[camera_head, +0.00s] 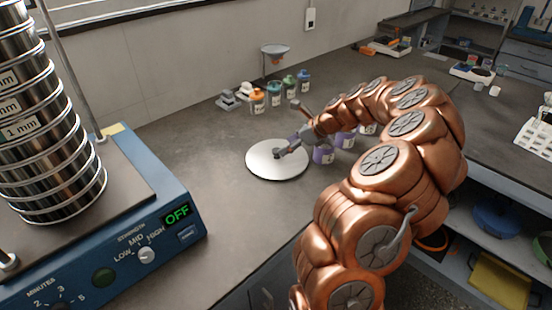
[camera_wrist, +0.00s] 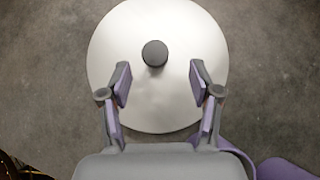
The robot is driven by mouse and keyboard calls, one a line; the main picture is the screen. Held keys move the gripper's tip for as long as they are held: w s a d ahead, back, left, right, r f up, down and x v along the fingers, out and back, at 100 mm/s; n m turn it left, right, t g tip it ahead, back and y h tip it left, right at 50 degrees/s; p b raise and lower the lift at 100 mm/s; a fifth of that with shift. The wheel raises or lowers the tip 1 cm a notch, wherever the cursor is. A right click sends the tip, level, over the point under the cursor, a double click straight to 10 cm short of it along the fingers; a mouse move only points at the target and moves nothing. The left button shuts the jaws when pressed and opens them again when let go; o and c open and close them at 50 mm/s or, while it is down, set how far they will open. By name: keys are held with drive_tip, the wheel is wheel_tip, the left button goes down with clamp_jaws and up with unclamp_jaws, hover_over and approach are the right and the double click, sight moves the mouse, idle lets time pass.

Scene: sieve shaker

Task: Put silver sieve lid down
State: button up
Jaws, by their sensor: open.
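The silver sieve lid (camera_head: 276,163) is a round, shiny disc with a dark knob in its middle. It lies flat on the grey bench top in the head view, right of the sieve shaker. In the wrist view the lid (camera_wrist: 155,100) and its knob (camera_wrist: 155,53) show from above. My gripper (camera_head: 288,150) is over the lid from the right. Its two purple-padded fingers (camera_wrist: 160,82) are apart in the wrist view. The knob is beyond the fingertips, with nothing between the pads.
The sieve shaker (camera_head: 163,215) with its stack of sieves (camera_head: 45,135) stands at left, its display reading OFF. Several small bottles (camera_head: 274,97) stand behind the lid. Purple containers (camera_head: 323,154) are right beside my gripper. The bench left of the lid is clear.

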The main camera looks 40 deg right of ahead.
sight(277, 156)
drive_tip(key=shift+a+p+x, duration=0.15)
drive_tip(key=shift+p+x, duration=0.1)
drive_tip(key=shift+x, duration=1.05)
drive_tip(key=shift+a+p+x, duration=0.15)
drive_tip(key=shift+p+x, duration=0.05)
drive_tip(key=shift+x, duration=1.1)
drive_tip(key=shift+s+r, duration=0.1)
drive_tip(key=shift+c, duration=0.3)
clamp_jaws()
